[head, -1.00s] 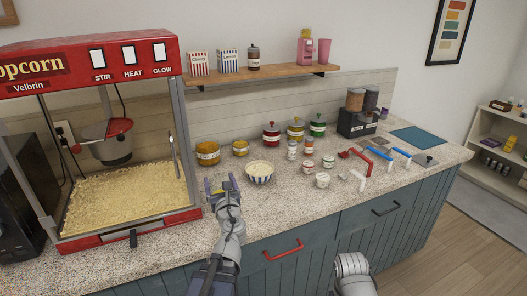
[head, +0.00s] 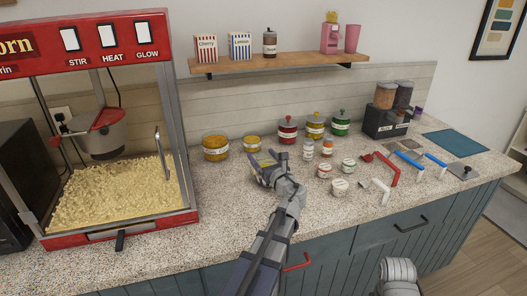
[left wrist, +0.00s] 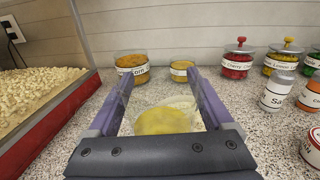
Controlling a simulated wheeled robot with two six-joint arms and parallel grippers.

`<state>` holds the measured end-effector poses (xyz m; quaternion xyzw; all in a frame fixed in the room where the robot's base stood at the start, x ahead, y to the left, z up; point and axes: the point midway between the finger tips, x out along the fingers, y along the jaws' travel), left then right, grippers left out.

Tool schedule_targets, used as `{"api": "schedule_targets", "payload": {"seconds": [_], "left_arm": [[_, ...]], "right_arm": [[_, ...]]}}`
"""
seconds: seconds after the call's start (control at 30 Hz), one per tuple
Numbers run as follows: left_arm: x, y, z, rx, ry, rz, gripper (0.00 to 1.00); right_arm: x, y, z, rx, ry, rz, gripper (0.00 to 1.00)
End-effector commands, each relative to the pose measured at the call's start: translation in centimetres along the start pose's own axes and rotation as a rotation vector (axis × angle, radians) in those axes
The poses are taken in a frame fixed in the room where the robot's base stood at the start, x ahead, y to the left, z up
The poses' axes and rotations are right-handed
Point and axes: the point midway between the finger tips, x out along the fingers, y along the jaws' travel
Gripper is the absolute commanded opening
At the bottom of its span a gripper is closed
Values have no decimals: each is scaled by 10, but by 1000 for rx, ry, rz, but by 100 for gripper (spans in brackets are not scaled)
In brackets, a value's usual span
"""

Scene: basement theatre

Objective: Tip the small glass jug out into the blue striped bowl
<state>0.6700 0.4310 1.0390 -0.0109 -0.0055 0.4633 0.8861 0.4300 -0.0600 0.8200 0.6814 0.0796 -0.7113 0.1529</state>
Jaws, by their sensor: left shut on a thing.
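My left gripper (head: 266,163) is over the counter, in front of the jars. In the left wrist view its purple fingers (left wrist: 157,88) stand on both sides of a small clear glass jug (left wrist: 163,118) with yellow contents, and are shut on it. Whether the jug is tilted I cannot tell. The blue striped bowl cannot be made out in either view now; my gripper covers the part of the counter where it stood. My right gripper is out of view; only a grey part of that arm shows at the bottom.
The popcorn machine (head: 88,118) stands at left. Behind the gripper are a corn jar (head: 215,148), a smaller yellow jar (head: 252,144) and several lidded jars, including a red one (head: 287,131). Small white tubs (head: 339,187) and a red-handled tool (head: 387,167) lie to the right.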

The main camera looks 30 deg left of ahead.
Motion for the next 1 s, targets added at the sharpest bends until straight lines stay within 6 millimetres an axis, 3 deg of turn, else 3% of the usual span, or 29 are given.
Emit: {"api": "schedule_targets", "payload": {"seconds": [0.03,0.23,0.57,1.0], "left_arm": [[18,-10,0,1,-2,61,7],[36,-8,0,1,-6,244,7],[35,-4,2,13,0,289,7],[29,-4,5,181,101,292,7]], "right_arm": [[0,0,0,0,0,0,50],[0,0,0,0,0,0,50],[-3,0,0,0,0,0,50],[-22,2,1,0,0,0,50]]}}
